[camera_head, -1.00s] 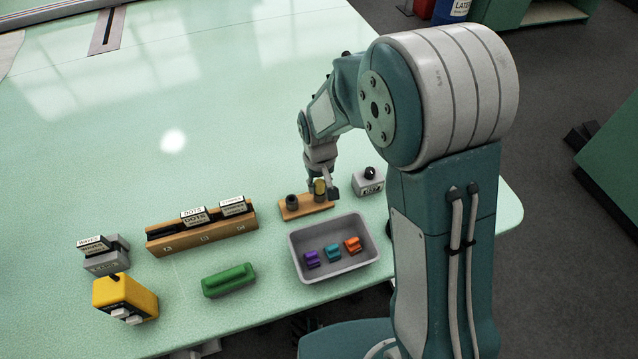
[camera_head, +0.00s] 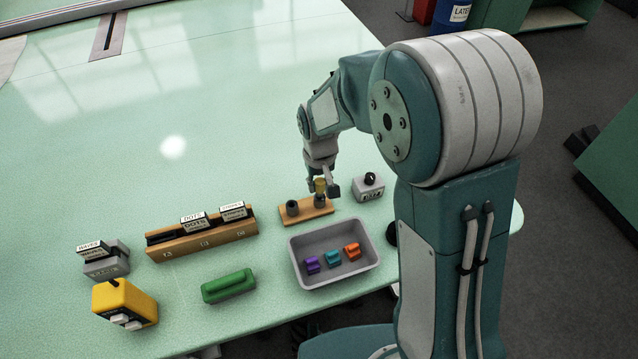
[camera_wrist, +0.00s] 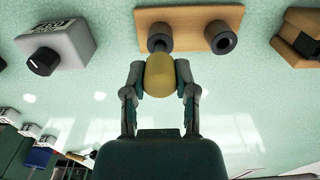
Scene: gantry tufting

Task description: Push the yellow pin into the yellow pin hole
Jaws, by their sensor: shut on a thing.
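The yellow pin (camera_head: 320,186) stands upright above the right-hand dark socket (camera_head: 320,202) of a wooden block (camera_head: 305,213). My gripper (camera_head: 322,183) is shut on the pin. In the wrist view the pin (camera_wrist: 159,76) sits between the two fingertips of my gripper (camera_wrist: 158,78), and its far end overlaps the rim of the left socket there (camera_wrist: 160,38). I cannot tell whether its tip is inside the socket. The block's other socket (camera_head: 292,208) is open and empty. No yellow marking shows on either socket.
A grey box with a black knob (camera_head: 369,187) stands right of the block. A grey tray (camera_head: 300,278) with small coloured pieces lies in front. The table behind is clear.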

